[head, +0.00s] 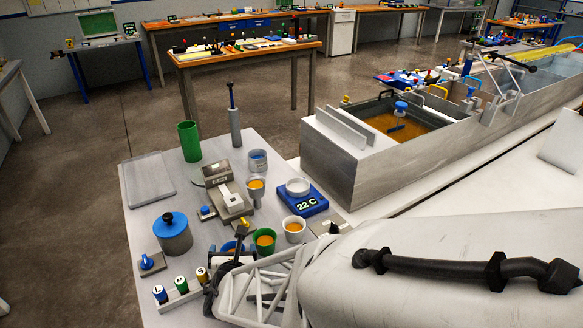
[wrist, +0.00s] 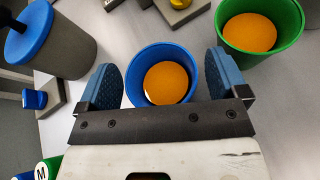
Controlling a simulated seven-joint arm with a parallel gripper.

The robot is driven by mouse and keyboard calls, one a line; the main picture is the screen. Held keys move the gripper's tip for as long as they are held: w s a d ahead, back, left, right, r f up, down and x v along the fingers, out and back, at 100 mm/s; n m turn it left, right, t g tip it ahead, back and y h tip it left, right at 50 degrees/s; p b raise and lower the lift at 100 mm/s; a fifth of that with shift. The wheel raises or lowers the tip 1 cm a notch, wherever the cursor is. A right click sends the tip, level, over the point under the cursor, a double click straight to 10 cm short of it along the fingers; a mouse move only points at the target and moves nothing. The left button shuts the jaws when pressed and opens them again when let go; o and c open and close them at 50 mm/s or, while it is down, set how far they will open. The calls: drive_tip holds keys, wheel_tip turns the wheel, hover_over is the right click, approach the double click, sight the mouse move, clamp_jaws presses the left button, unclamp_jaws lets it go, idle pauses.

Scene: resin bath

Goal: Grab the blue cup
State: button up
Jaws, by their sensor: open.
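The blue cup (wrist: 163,54) stands upright on the table with orange liquid in it, in the upper middle of the wrist view. In the head view the blue cup (head: 232,247) is mostly hidden behind my gripper (head: 236,262). My gripper (wrist: 164,85) is open, with one blue-padded finger on each side of the cup. The left finger shows a gap to the cup; the right finger is very near the cup wall, and I cannot tell whether it touches.
A green cup (wrist: 258,28) with orange liquid stands close to the right finger; a white cup (head: 294,229) is beyond it. A grey canister with a blue lid (head: 172,232) stands to the left. Small labelled bottles (head: 181,285) sit at the front left. The blue scale (head: 305,200) is farther back.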

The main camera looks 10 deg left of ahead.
sight(231, 244)
idle(0.3)
drive_tip(key=c, duration=1)
drive_tip(key=shift+r, duration=0.1)
drive_tip(key=shift+r, duration=0.4)
wheel_tip(231, 244, up, 3)
drive_tip(key=shift+f, duration=0.1)
drive_tip(key=s+d, duration=0.3)
drive_tip(key=d, duration=0.1)
drive_tip(key=s+d+r, duration=0.1)
drive_tip(key=s+d, duration=0.6)
drive_tip(key=s, duration=0.1)
drive_tip(key=shift+d+r, duration=0.15)
drive_tip(key=shift+d, duration=0.25)
